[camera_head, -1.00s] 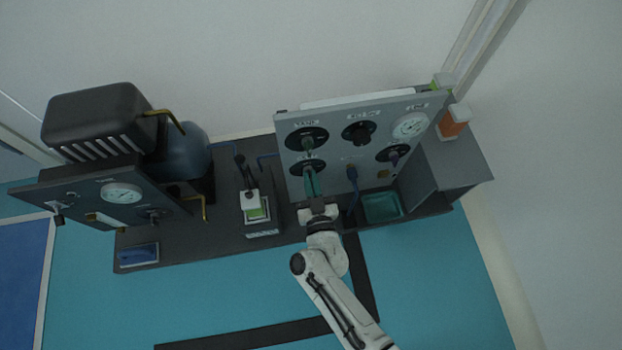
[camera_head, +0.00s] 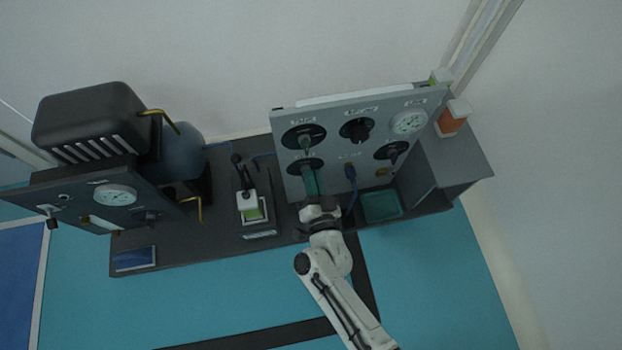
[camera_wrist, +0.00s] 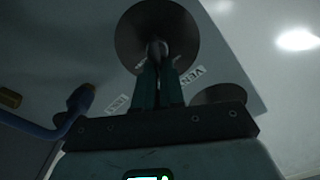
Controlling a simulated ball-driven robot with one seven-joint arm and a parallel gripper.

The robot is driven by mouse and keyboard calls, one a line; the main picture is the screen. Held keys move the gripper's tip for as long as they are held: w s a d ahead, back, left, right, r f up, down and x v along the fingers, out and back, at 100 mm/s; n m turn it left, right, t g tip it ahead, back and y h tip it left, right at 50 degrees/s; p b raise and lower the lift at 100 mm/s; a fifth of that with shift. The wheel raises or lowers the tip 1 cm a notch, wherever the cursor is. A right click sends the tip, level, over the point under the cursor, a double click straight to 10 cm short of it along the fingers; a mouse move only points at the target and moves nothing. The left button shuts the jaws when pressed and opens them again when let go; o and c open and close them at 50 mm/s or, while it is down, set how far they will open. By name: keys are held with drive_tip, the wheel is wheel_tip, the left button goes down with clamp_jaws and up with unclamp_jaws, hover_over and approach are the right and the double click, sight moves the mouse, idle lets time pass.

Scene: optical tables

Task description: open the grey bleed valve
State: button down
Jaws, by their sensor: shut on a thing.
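The grey bleed valve is a small grey knob (camera_wrist: 156,48) on a dark round disc, at the top middle of the wrist view. In the head view its dark disc (camera_head: 296,165) is at the lower left of the grey upright panel (camera_head: 330,140), mostly behind my fingers. My gripper (camera_head: 310,171) reaches up to it from below. In the wrist view the two green fingers of my gripper (camera_wrist: 157,62) are close together with the knob between their tips. The knob's exact turn angle is hidden by the fingers.
Other knobs on the panel are close by: an upper left one (camera_head: 304,140), a black one (camera_head: 357,130) and a right one (camera_head: 392,151). A blue lever or hose (camera_wrist: 75,108) hangs near the fingers. A green tray (camera_head: 382,207) sits right of my gripper.

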drive_tip(key=m, duration=0.2)
drive_tip(key=m+b, duration=0.1)
drive_tip(key=m, duration=0.1)
drive_tip(key=f+m+b, duration=0.1)
drive_tip(key=shift+d+m, duration=0.35)
drive_tip(key=shift+m, duration=0.05)
drive_tip(key=m+b, duration=0.1)
drive_tip(key=m, duration=0.2)
drive_tip(key=m+b, duration=0.1)
drive_tip(key=m, duration=0.1)
drive_tip(key=shift+w+f+b, duration=0.1)
drive_tip(key=shift+f+b, duration=0.2)
drive_tip(key=shift+m, duration=0.3)
drive_tip(key=c, duration=1.2)
unclamp_jaws()
drive_tip(key=shift+c, duration=0.2)
drive_tip(key=p+v, duration=0.2)
drive_tip(key=v, duration=0.9)
drive_tip(key=shift+w+r, duration=0.1)
drive_tip(key=shift+w, duration=0.05)
